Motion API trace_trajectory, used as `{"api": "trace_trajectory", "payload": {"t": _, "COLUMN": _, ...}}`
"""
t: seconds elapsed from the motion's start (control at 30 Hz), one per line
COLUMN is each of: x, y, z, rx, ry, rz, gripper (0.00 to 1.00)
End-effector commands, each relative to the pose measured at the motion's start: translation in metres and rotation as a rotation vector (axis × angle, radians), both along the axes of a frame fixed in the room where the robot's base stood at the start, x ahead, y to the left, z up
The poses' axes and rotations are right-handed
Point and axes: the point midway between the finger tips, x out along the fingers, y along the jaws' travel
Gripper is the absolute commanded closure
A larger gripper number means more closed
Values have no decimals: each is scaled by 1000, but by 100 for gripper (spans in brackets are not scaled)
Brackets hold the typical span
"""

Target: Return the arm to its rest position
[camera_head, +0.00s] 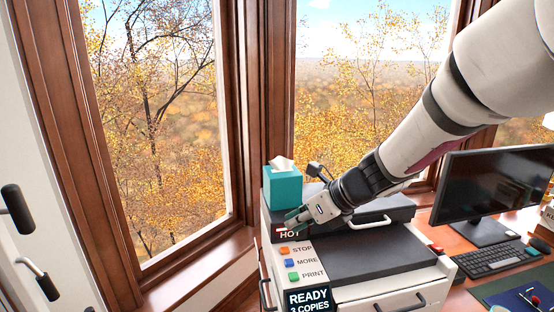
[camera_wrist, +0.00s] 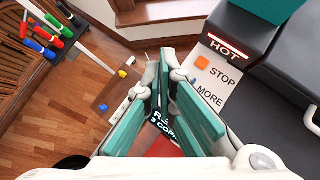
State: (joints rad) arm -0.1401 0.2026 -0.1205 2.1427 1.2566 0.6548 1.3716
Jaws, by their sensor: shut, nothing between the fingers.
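My arm reaches down from the upper right in the head view, across the copier (camera_head: 385,255). My gripper (camera_head: 289,218) is shut and empty, with teal finger pads. In the head view it overlaps the area just above the HOT label (camera_head: 290,233). In the wrist view my gripper (camera_wrist: 165,78) covers part of the display, and the orange STOP button (camera_wrist: 203,62) lies to its right. Whether the fingertips touch the copier I cannot tell. The copier's panel has STOP, MORE and PRINT buttons and a display (camera_head: 309,298) reading READY, 3 COPIES.
A teal tissue box (camera_head: 282,187) stands on the copier close behind my gripper. A monitor (camera_head: 495,185) and keyboard (camera_head: 490,259) are on the desk at right. Tall windows are behind. A rack with coloured handles (camera_wrist: 42,40) and small objects on the wooden floor show in the wrist view.

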Motion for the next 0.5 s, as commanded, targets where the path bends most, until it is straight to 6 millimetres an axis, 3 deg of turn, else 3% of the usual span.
{"api": "trace_trajectory", "payload": {"t": 0.03, "x": -16, "y": -3, "z": 16, "rx": -57, "ry": -71, "rz": 96, "gripper": 100}}
{"api": "trace_trajectory", "payload": {"t": 0.2, "x": -71, "y": -15, "z": 49, "rx": -290, "ry": -298, "rz": 452, "gripper": 100}}
{"api": "trace_trajectory", "payload": {"t": 0.5, "x": -165, "y": -57, "z": 78, "rx": -750, "ry": -627, "rz": 1076, "gripper": 100}}
